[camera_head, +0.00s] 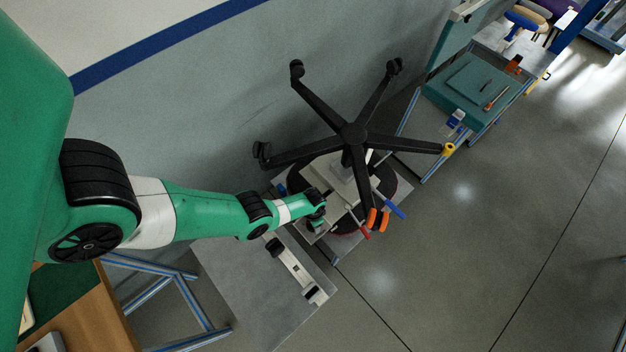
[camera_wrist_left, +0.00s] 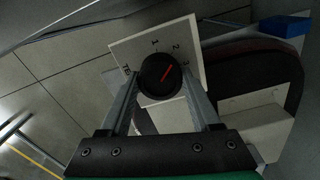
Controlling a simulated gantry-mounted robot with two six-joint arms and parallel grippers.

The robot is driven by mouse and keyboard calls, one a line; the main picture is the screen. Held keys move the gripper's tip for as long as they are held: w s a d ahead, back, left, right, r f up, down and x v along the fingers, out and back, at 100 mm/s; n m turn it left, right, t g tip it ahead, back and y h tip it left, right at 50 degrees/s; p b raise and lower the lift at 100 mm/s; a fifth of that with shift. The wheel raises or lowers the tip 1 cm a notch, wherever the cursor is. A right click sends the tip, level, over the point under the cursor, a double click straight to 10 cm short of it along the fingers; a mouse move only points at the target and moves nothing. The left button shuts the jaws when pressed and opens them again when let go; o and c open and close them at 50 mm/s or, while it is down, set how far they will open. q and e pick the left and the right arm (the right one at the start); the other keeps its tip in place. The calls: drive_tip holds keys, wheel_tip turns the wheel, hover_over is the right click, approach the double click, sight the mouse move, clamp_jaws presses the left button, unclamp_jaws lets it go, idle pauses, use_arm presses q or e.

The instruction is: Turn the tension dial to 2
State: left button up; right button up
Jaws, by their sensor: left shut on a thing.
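The tension dial (camera_wrist_left: 160,78) is a round black knob with a red pointer line, on a pale plate (camera_wrist_left: 128,50) in the left wrist view. The plate carries printed marks; I read a 1 above the knob and a 2 to its upper right. The red line slants to the upper right, roughly toward the 2. My left gripper (camera_wrist_left: 161,80) is shut on the dial, one finger on each side. In the head view my left gripper (camera_head: 318,212) is at the upturned chair's base, and the dial cannot be made out there. My right gripper is not in view.
The upturned black five-spoke chair base (camera_head: 353,134) rises beside my gripper. Orange-handled (camera_head: 378,218) and blue-handled (camera_head: 395,208) parts stick out nearby. A grey table (camera_head: 230,285) lies in front, and a teal work surface (camera_head: 470,95) stands at the back right. Open floor is on the right.

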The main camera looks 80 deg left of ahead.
use_arm(q)
drive_tip(key=shift+m, duration=0.4)
drive_tip(key=o, duration=1.4)
wheel_tip(320, 180, up, 12)
drive_tip(key=p, duration=1.1)
drive_tip(key=shift+f, duration=0.2)
